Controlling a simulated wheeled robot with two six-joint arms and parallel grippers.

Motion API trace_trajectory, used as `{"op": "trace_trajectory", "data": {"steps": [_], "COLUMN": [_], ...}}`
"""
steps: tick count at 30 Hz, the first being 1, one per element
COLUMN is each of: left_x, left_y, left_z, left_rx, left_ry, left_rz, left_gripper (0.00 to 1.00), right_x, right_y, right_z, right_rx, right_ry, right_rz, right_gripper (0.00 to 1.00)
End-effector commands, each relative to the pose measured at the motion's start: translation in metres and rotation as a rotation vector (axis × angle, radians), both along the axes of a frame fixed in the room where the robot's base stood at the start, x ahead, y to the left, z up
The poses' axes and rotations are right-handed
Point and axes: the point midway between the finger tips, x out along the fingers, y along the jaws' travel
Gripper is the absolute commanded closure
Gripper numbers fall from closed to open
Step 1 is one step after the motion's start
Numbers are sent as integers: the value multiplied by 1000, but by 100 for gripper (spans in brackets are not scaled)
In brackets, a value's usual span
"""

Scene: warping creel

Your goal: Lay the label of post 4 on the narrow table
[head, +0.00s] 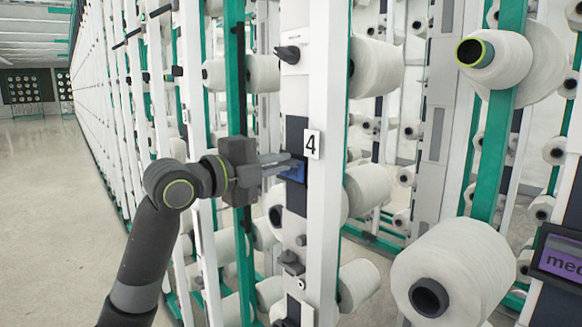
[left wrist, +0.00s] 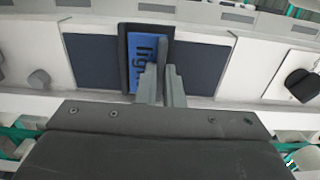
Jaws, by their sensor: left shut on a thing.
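The label of post 4 (head: 291,170) is a small blue plate in a dark frame, on the post just left of the number 4 sign (head: 312,144). In the left wrist view the label (left wrist: 138,72) shows dark letters that read like "ligh", partly covered by the fingers. My left gripper (head: 288,161) comes from the left and is shut on the label's edge; its fingers also show in the left wrist view (left wrist: 161,80). The label appears to be still against the dark strip of the post (left wrist: 203,66). My right gripper and the narrow table are not in view.
White yarn cones stand on the creel, with a large one (head: 460,265) at front right. A purple sign (head: 562,257) reading "med" is at the right edge. Open floor (head: 50,200) lies at the left.

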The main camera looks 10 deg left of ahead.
Motion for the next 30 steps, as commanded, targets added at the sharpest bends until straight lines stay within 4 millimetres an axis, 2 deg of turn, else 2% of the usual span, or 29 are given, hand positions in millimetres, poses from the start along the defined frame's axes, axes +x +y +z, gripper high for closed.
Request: {"op": "trace_trajectory", "data": {"steps": [14,24,30], "left_x": [-4,-21,-21], "left_y": [3,17,17], "left_z": [-1,-1,-1], "left_rx": [1,1,1], "left_ry": [1,0,1], "left_rz": [1,2,0], "left_gripper": [100,100,100], "right_x": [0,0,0], "right_y": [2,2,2], "right_z": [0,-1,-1], "right_rx": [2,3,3], "right_ry": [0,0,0], "right_rz": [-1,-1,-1], "right_gripper": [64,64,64]}}
